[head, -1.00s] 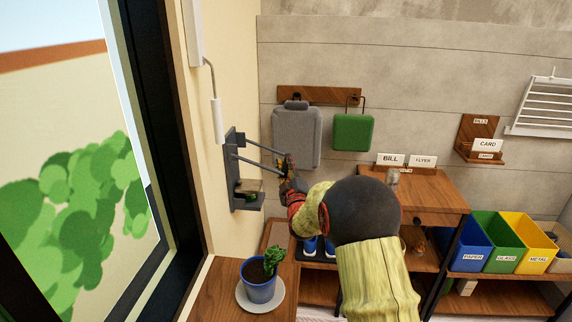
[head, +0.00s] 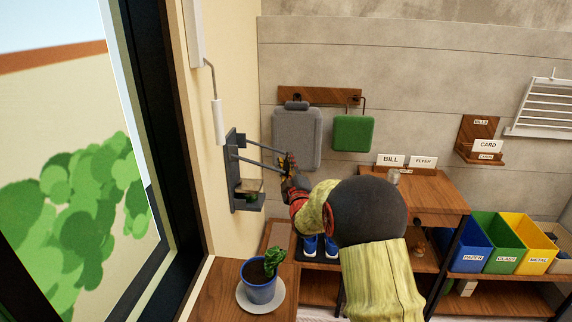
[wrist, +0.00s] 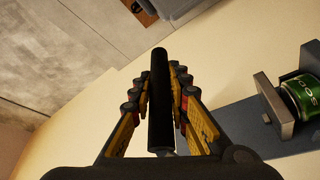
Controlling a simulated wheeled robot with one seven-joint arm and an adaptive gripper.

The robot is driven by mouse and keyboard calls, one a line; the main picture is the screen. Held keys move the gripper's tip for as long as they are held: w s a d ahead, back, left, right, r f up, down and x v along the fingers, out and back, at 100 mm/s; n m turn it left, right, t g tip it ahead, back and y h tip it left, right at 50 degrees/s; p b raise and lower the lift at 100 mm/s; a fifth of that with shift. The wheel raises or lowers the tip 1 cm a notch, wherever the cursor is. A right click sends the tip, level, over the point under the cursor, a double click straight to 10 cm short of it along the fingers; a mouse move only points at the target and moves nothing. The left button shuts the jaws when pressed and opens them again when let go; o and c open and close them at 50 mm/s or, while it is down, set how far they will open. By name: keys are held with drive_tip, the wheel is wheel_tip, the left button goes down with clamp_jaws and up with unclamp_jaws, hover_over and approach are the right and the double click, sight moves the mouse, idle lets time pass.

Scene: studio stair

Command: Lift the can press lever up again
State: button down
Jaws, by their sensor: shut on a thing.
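The can press (head: 240,170) is mounted on the cream wall beside the window, with two grey lever arms (head: 262,147) reaching out to the right and sloping slightly down. My gripper (head: 287,164) is at the outer end of the lever. In the wrist view my gripper (wrist: 161,100) is shut on the black lever handle (wrist: 159,95), which runs between the fingers. A green can (wrist: 307,92) sits in the press against a grey block (wrist: 273,105). In the head view the can (head: 251,196) is small and partly hidden.
A potted plant (head: 260,282) on a saucer stands on the wooden surface below the press. A grey bag (head: 296,140) and a green bag (head: 353,133) hang on the back wall. Blue, green and yellow bins (head: 505,240) stand at the right.

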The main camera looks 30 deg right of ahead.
drive_tip(key=r+n, duration=0.2)
drive_tip(key=r, duration=0.1)
drive_tip(key=r+n+g+y+p, duration=0.1)
drive_tip(key=r+n, duration=0.1)
drive_tip(key=r, duration=0.1)
drive_tip(key=r+n+p, duration=0.1)
drive_tip(key=r, duration=0.2)
drive_tip(key=shift+s+d+r+n, duration=0.2)
drive_tip(key=shift+d+r+n, duration=0.1)
drive_tip(key=shift+n, duration=0.1)
drive_tip(key=w+a+r+n+g+p, duration=0.3)
drive_tip(key=w+a+r+n+g, duration=0.2)
drive_tip(key=a+r+n, duration=0.5)
drive_tip(key=shift+w+a+r+n+h, duration=0.4)
drive_tip(key=shift+w+a+r, duration=0.45)
drive_tip(key=shift+w+r, duration=0.9)
drive_tip(key=shift+s+r, duration=0.35)
drive_tip(key=c, duration=1.9)
unclamp_jaws()
drive_tip(key=shift+f, duration=0.1)
drive_tip(key=shift+o, duration=1.1)
drive_tip(key=shift+f, duration=0.1)
drive_tip(key=shift+f+g, duration=0.15)
drive_tip(key=shift+g, duration=0.15)
